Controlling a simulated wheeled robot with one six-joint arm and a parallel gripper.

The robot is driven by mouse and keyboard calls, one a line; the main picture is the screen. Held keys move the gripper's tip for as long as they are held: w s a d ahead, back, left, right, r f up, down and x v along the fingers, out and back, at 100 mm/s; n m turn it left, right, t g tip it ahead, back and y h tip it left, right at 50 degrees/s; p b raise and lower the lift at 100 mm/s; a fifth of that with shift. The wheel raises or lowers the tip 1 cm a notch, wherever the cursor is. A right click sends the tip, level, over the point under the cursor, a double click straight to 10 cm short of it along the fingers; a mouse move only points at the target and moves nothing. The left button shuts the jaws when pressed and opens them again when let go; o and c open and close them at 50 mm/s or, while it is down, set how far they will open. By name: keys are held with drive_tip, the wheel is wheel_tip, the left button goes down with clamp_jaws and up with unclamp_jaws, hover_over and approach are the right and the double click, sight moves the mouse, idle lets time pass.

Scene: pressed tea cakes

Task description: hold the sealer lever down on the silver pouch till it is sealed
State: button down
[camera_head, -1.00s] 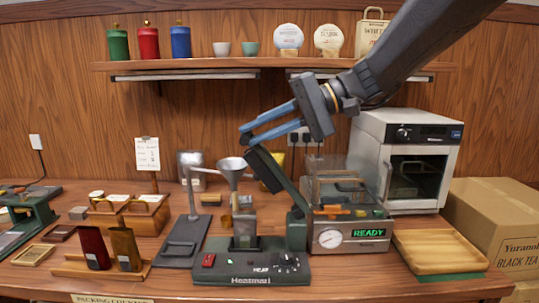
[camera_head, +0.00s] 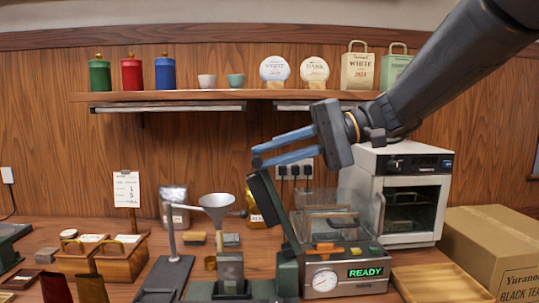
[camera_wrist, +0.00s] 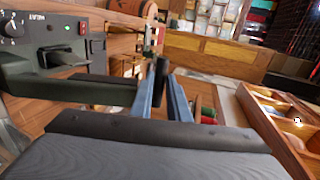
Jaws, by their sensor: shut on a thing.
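The sealer (camera_head: 288,275) is dark green and stands on the counter, its front cut off by the lower edge. Its lever (camera_head: 272,207) is raised, sloping up to the left. My gripper (camera_head: 257,156), with blue fingers, is at the lever's top end. In the wrist view my gripper (camera_wrist: 163,100) is shut on the dark lever handle (camera_wrist: 162,72). A grey upright piece at the sealer (camera_head: 230,268) stands below the funnel; I cannot tell whether it is a pouch. A silver pouch with a label (camera_head: 173,205) stands at the back of the counter.
The metal funnel (camera_head: 216,203) on its stand is left of the lever. A vacuum machine reading READY (camera_head: 345,270) is close on the right, with a white oven (camera_head: 408,185) behind. A wooden tray (camera_head: 440,285) and a cardboard box (camera_head: 505,245) lie further right.

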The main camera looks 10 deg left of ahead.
drive_tip(key=c, duration=1.9)
unclamp_jaws()
drive_tip(key=shift+s+d+f, duration=0.1)
drive_tip(key=shift+f, duration=0.35)
drive_tip(key=shift+o, duration=1.1)
drive_tip(key=shift+r, duration=0.15)
drive_tip(key=b+v, duration=0.1)
drive_tip(key=v, duration=0.6)
drive_tip(key=shift+d, duration=0.35)
drive_tip(key=shift+r, duration=0.1)
drive_tip(key=s+d+f+m+t+h, duration=0.1)
drive_tip(key=s+d+f+m+h, duration=0.2)
drive_tip(key=f, duration=0.6)
drive_tip(key=s+d+f+h, duration=0.25)
drive_tip(key=d+f, duration=0.35)
drive_tip(key=f, duration=0.4)
drive_tip(key=s+d+f+m+t+h, duration=0.15)
drive_tip(key=d+f+h, duration=0.25)
drive_tip(key=f, duration=0.5)
drive_tip(key=s+d+f+n+t+h, duration=0.1)
drive_tip(key=s+d+f+h, duration=0.3)
drive_tip(key=d+f, duration=0.6)
drive_tip(key=shift+s+d+f, duration=0.15)
drive_tip(key=shift+s+d, duration=0.05)
drive_tip(key=shift+s, duration=0.9)
